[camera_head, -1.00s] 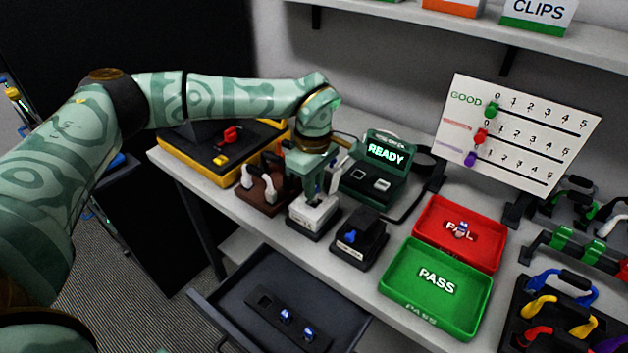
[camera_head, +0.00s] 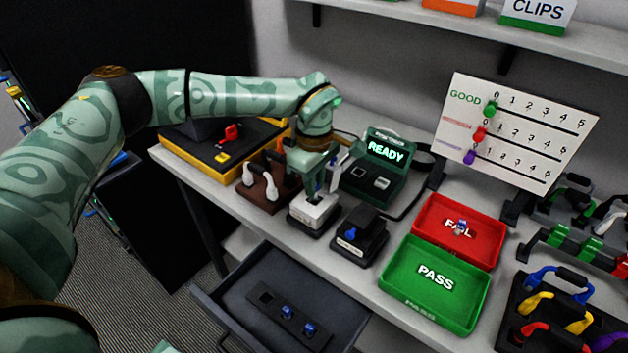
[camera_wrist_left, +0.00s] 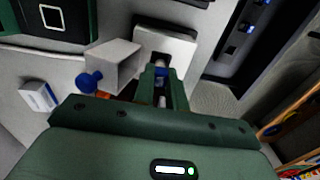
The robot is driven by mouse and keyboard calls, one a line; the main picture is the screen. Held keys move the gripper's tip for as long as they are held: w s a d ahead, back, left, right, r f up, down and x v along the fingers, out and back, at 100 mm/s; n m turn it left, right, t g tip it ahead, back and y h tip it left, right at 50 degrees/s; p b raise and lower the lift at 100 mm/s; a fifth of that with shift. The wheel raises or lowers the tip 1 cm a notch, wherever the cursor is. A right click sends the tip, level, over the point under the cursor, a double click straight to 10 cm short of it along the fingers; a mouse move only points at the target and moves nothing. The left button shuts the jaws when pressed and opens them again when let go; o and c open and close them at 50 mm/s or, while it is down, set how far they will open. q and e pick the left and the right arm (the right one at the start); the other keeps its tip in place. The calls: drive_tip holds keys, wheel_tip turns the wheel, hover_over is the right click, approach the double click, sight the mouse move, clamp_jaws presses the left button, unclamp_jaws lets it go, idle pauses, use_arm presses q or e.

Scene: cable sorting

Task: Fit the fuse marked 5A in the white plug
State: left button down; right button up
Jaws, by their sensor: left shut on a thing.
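The white plug (camera_head: 313,210) sits on a dark base near the bench's front edge, and it shows in the left wrist view (camera_wrist_left: 180,42) with an open dark recess. A light grey-white piece with a blue knob (camera_wrist_left: 115,64), perhaps its cover, stands beside it. My left gripper (camera_head: 311,190) points down right over the plug. Its fingers (camera_wrist_left: 160,88) are shut on a small fuse (camera_wrist_left: 160,73) with a blue band and pale ends, at the recess. The fuse's marking is not readable, and I cannot tell whether it touches the plug. My right gripper is not in view.
The open drawer (camera_head: 240,312) holds a strip with two blue fuses (camera_head: 287,311) and an empty slot. A black block with a blue knob (camera_head: 360,236), the READY tester (camera_head: 378,178), the red FAIL tray (camera_head: 430,207) and green PASS tray (camera_head: 393,290) stand nearby. A brown stand (camera_head: 262,197) is left.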

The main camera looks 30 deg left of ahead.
use_arm(q)
drive_tip(key=shift+r+p, duration=0.1)
drive_tip(key=shift+p, duration=0.35)
drive_tip(key=shift+f, duration=0.2)
idle(0.5)
drive_tip(key=shift+f, duration=0.3)
drive_tip(key=shift+f+p, duration=0.45)
drive_tip(key=shift+p, duration=0.05)
idle(0.9)
drive_tip(key=c, duration=1.3)
unclamp_jaws()
drive_tip(key=shift+c, duration=0.2)
drive_tip(key=shift+o, duration=1.1)
drive_tip(key=shift+r, duration=0.1)
